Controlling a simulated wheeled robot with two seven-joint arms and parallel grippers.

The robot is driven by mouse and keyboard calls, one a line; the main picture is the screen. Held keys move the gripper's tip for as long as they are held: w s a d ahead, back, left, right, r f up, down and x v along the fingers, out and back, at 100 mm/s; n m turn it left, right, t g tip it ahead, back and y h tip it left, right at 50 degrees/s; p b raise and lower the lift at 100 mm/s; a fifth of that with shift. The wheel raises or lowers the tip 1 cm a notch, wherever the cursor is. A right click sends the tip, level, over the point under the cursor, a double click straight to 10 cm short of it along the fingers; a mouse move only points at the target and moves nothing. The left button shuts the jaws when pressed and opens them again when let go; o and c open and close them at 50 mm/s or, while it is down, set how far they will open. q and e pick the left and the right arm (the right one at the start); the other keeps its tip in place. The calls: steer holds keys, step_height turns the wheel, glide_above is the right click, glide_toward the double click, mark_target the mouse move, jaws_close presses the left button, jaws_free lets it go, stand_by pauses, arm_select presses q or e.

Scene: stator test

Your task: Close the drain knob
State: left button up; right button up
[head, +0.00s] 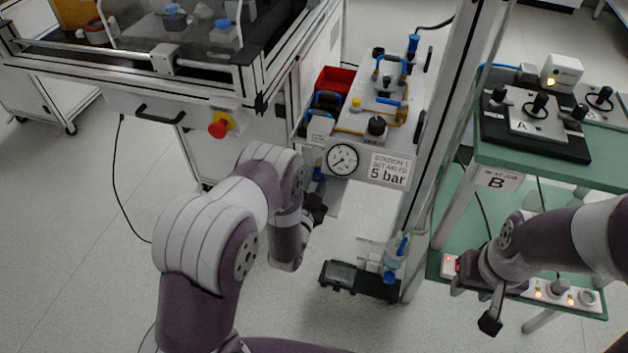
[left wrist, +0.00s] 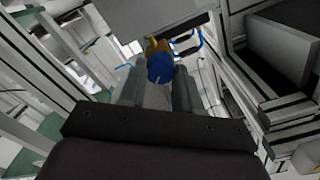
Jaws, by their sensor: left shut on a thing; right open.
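The drain knob (left wrist: 160,69) is blue with a pale mark on its face. It sits under a brass fitting (left wrist: 157,46), below the front plate of the station. In the head view a small bit of blue (head: 318,175) shows under the plate beside the gauge. My left gripper (head: 316,200) reaches up from below. In the left wrist view its two grey fingers (left wrist: 160,88) stand on both sides of the knob and are shut on it. My right gripper (head: 490,318) is open and empty, away at the lower right.
A pressure gauge (head: 342,159) and a "5 bar" sign (head: 389,169) are on the plate. A filter unit with a blue knob (head: 393,262) stands lower down beside a frame post (head: 452,100). A green-topped table (head: 560,165) is at the right. Open floor lies at the left.

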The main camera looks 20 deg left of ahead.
arm_select(q)
steer(key=m, duration=0.4)
steer(key=shift+m, duration=0.3)
steer(key=shift+f+m+p, duration=0.1)
steer(key=shift+m+p, duration=0.35)
steer(key=shift+m, duration=1.45)
steer(key=o, duration=1)
steer(key=shift+o, duration=0.2)
steer(key=s+p, duration=0.2)
steer(key=s, duration=1)
steer(key=shift+s+a, duration=0.2)
steer(key=shift+s, duration=0.2)
